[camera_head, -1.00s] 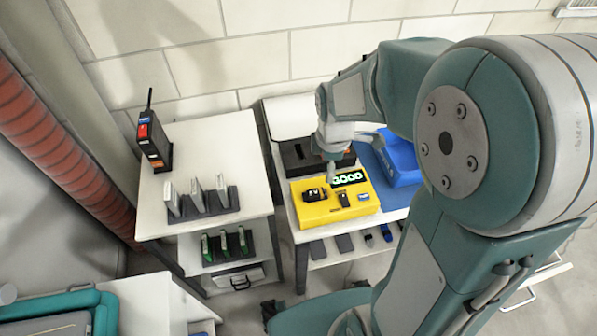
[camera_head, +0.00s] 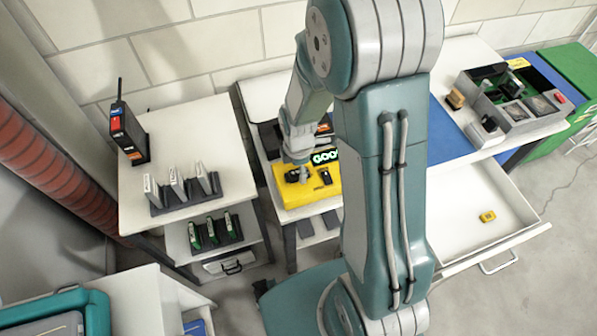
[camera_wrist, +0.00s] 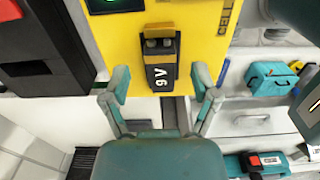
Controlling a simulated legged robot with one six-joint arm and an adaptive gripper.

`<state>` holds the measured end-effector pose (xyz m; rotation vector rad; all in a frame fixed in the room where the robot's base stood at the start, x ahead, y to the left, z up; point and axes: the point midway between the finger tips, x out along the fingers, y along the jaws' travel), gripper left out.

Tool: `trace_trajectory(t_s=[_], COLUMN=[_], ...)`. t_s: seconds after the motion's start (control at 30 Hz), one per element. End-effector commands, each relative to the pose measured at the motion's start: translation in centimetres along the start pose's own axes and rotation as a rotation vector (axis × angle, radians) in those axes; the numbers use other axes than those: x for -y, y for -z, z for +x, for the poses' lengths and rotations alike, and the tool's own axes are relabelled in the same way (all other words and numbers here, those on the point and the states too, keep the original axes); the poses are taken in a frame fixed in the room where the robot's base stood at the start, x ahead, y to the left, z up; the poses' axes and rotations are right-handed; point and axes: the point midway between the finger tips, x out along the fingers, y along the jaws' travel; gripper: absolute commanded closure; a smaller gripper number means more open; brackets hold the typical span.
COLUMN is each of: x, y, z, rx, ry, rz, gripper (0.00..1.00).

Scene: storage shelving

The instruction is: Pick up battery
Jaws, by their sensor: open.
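A black block battery marked "9 V" (camera_wrist: 161,75) is at the yellow tester board (camera_wrist: 215,50) in the wrist view, with its terminal end toward the top of the picture. My gripper (camera_wrist: 160,84) is open, with one fingertip on each side of the battery in the picture and visible gaps to both. I cannot tell how far above the battery it is. In the head view my gripper (camera_head: 304,178) is over the yellow board (camera_head: 300,197); a small dark item on the board is just to its right.
A left table (camera_head: 185,135) carries a radio (camera_head: 128,133) and a rack of upright units (camera_head: 180,187). At right, an open drawer (camera_head: 465,200) holds a small yellow item (camera_head: 487,216). A grey organiser (camera_head: 520,115) stands on the right worktop.

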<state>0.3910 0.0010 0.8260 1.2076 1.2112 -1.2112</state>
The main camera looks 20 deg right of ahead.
Motion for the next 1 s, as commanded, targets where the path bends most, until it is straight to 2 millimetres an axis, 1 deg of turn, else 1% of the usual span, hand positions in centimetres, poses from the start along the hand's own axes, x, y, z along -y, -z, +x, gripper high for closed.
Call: trace_trajectory(t_s=[0.03,0.1,0.33,0.37,0.4,0.47,0.5,0.53,0.87,1.0], x=[0.03,0.02,-0.01,-0.01,-0.02,-0.02,-0.02,-0.02,-0.01,-0.11], y=[-0.01,-0.02,-0.02,-0.02,-0.02,-0.02,-0.02,-0.02,-0.01,0.09], z=[0.5,0.86,0.9,0.9,0.9,0.89,0.89,0.89,0.87,0.56], rx=[0.0,0.0,0.0,0.0,0.0,0.0,0.0,0.0,0.0,0.0], ry=[0.001,0.001,-0.001,-0.001,-0.001,-0.001,-0.001,-0.001,-0.001,-0.003], rz=[0.0,0.0,0.0,0.0,0.0,0.0,0.0,0.0,0.0,0.0], gripper=[0.22,0.22,0.22,0.36,0.53,0.8,0.98,1.0,1.0,1.0])
